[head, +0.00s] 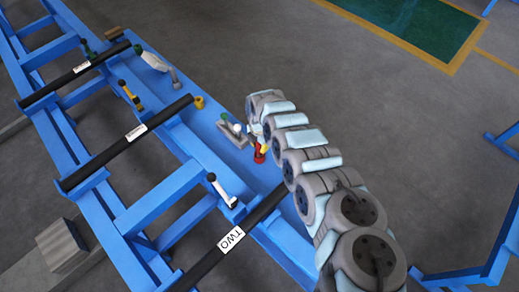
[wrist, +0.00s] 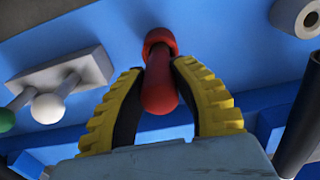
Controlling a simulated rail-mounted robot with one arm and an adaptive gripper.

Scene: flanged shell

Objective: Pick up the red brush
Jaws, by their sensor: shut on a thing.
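The red brush (wrist: 160,80) stands in the middle of the wrist view, its rounded red handle end toward the camera and a wider red part beyond it against the blue surface. My gripper (wrist: 165,100) has its yellow fingers with black inner pads on both sides of the handle, shut on it. In the head view the red brush (head: 259,158) shows as a small red patch at the blue rail, below the yellow fingers of my gripper (head: 264,148). I cannot tell whether the brush touches the surface.
A grey block with green and white knobs (head: 235,133) is close left of the brush.

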